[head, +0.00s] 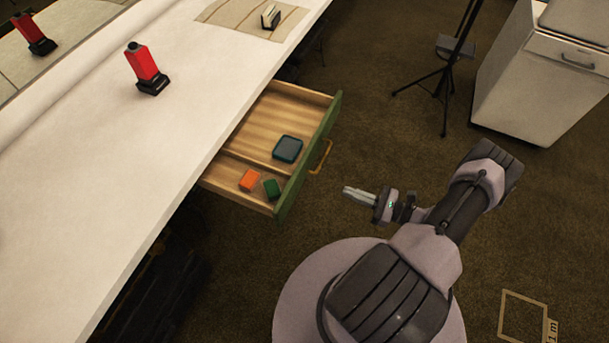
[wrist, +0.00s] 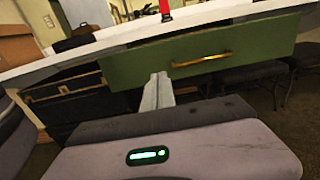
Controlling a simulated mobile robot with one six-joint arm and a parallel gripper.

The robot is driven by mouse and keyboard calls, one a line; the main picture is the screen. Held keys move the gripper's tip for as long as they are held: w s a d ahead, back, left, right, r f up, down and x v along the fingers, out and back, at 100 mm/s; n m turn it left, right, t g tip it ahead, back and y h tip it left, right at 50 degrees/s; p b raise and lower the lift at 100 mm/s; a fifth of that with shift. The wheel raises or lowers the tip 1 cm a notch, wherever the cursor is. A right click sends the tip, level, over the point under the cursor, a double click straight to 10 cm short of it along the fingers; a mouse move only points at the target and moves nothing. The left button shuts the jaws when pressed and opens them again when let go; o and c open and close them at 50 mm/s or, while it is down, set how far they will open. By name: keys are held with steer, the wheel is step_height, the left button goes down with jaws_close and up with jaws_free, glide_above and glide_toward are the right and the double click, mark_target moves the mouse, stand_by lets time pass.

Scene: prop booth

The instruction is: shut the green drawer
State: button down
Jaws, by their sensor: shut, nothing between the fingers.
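The green drawer (head: 309,155) stands pulled out from under the white table in the head view. Its green front faces my arm and carries a brass handle (head: 321,157). The green front (wrist: 150,65) and the handle (wrist: 201,60) also show in the wrist view. My gripper (head: 347,191) is shut and empty, to the right of the drawer front and apart from it in the head view. In the wrist view the closed fingers (wrist: 158,80) point toward the lower part of the front, left of the handle.
The drawer holds a dark teal box (head: 287,149), an orange block (head: 249,180) and a green block (head: 272,188). A red device (head: 146,66) stands on the white table (head: 120,135). A black tripod (head: 445,75) and a white cabinet (head: 525,85) stand at upper right. Carpet between the drawer and gripper is clear.

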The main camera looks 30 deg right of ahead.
mark_target(302, 175)
steer(key=b+x, duration=0.3)
steer(key=x, duration=1)
steer(key=shift+a, duration=0.15)
steer(key=shift+r, duration=0.1)
